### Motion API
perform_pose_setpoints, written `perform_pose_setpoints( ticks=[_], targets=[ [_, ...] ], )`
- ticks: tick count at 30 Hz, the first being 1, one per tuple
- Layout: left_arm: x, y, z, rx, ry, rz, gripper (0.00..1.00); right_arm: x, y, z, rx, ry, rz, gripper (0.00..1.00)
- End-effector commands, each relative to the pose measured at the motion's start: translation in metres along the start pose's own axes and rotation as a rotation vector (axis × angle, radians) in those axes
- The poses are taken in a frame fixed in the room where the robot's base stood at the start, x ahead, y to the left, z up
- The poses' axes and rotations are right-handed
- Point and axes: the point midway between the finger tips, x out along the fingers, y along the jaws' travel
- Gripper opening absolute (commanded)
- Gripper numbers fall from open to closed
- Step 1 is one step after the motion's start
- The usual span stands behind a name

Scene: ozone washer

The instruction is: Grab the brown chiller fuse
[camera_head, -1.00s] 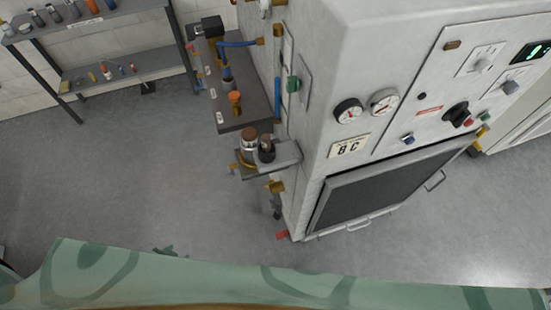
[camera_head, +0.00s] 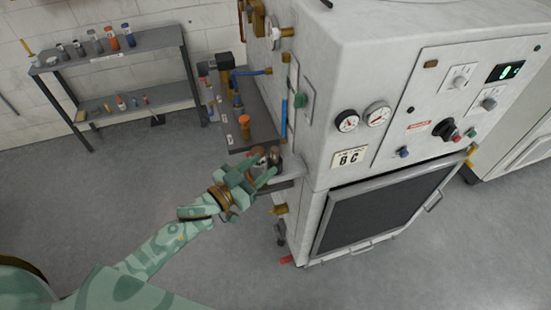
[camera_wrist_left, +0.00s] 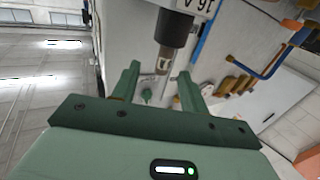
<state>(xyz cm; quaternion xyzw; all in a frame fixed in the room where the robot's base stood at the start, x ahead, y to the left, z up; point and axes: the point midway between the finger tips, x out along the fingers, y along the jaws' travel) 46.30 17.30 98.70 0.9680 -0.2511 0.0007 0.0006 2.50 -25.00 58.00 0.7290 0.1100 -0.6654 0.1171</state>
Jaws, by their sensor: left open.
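A small side shelf (camera_head: 284,185) on the machine holds two capped cylinders. One has a reddish-brown top (camera_head: 258,151); a darker one (camera_head: 275,155) stands just right of it. Both are partly hidden by my left gripper (camera_head: 262,171), which is open at the shelf. In the left wrist view, a fuse-like cylinder with a dark brown cap (camera_wrist_left: 175,27) and a "16 A" label lies ahead of the open jaws (camera_wrist_left: 160,72). Its pale brownish body (camera_wrist_left: 166,61) points between the fingertips. I cannot tell which of the two it is. My right gripper is out of view.
The large grey machine (camera_head: 335,95) with gauges, knobs and a dark-windowed door stands right of the gripper. A dark ledge (camera_head: 262,125) with an orange-topped part and blue hose is just above the side shelf. A rack (camera_head: 130,60) stands back left. The floor (camera_head: 150,185) is clear.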

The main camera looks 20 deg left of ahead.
Motion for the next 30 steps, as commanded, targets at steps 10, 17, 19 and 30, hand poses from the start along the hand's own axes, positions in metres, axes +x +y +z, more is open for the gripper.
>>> perform_pose_setpoints(
  ticks=[10, 17, 19, 30],
  targets=[
    [0.041, -0.006, 0.0, 0.002, 0.001, -0.001, 0.44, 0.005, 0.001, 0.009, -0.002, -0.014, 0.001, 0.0],
    [0.063, -0.005, 0.001, 0.001, -0.002, 0.0, 0.44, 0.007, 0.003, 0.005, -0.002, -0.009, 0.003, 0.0],
    [0.063, -0.005, 0.0, 0.001, -0.002, -0.001, 0.44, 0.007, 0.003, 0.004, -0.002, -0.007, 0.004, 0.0],
    [0.062, -0.005, 0.0, 0.001, -0.002, -0.001, 0.0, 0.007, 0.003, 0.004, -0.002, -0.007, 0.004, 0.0]
  ],
)
